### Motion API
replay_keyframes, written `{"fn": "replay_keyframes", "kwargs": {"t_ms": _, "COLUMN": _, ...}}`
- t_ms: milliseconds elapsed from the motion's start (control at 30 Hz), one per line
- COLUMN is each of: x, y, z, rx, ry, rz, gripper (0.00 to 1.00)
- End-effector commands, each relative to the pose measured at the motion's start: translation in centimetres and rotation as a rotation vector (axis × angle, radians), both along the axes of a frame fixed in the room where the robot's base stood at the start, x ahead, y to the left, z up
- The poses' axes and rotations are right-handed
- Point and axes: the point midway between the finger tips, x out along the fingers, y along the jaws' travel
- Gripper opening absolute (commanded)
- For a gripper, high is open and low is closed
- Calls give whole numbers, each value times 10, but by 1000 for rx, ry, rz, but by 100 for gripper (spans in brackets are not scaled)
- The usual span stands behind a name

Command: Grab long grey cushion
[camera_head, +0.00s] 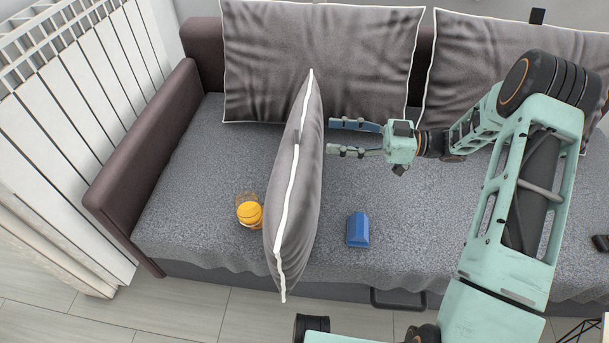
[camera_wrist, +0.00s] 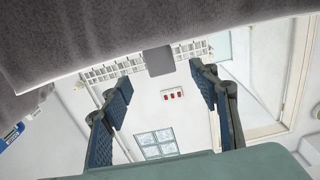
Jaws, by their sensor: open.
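A long grey cushion (camera_head: 307,185) with white piping stands on its narrow edge across the sofa seat in the head view. A small grey tab (camera_head: 296,138) sits on its seam. My gripper (camera_head: 331,137) is open and empty just right of the cushion's upper part, with its fingers pointing left at it. In the wrist view, the cushion's grey fabric (camera_wrist: 90,40) fills the top, and the tab (camera_wrist: 159,62) hangs between my open fingers (camera_wrist: 160,80). I cannot tell whether the fingertips touch the cushion.
The grey sofa seat (camera_head: 400,220) holds an orange item (camera_head: 249,213) left of the cushion and a blue block (camera_head: 358,230) right of it. Two large grey cushions, left (camera_head: 320,60) and right (camera_head: 510,60), lean at the back. A brown armrest (camera_head: 150,150) and white radiator (camera_head: 60,120) stand left.

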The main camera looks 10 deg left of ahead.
Motion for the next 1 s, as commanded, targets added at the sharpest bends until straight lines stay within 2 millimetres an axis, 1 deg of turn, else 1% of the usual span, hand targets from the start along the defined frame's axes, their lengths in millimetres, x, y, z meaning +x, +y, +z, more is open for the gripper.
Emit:
{"fn": "replay_keyframes", "kwargs": {"t_ms": 33, "x": -1, "y": 8, "z": 0, "rx": 1, "ry": -1, "rz": 4, "gripper": 55}}
{"fn": "replay_keyframes", "kwargs": {"t_ms": 200, "x": -2, "y": 35, "z": 0, "rx": -1, "ry": -1, "rz": 2, "gripper": 55}}
{"fn": "replay_keyframes", "kwargs": {"t_ms": 300, "x": -2, "y": 45, "z": 1, "rx": -1, "ry": -1, "rz": -1, "gripper": 55}}
{"fn": "replay_keyframes", "kwargs": {"t_ms": 467, "x": -2, "y": 57, "z": 3, "rx": -3, "ry": -2, "rz": -2, "gripper": 55}}
{"fn": "replay_keyframes", "kwargs": {"t_ms": 700, "x": -4, "y": 92, "z": 7, "rx": -3, "ry": -2, "rz": -1, "gripper": 55}}
{"fn": "replay_keyframes", "kwargs": {"t_ms": 800, "x": -4, "y": 98, "z": 7, "rx": -3, "ry": -1, "rz": -3, "gripper": 55}}
{"fn": "replay_keyframes", "kwargs": {"t_ms": 967, "x": -4, "y": 98, "z": 8, "rx": -3, "ry": -1, "rz": -4, "gripper": 55}}
{"fn": "replay_keyframes", "kwargs": {"t_ms": 1000, "x": -4, "y": 98, "z": 8, "rx": -3, "ry": -1, "rz": -4, "gripper": 53}}
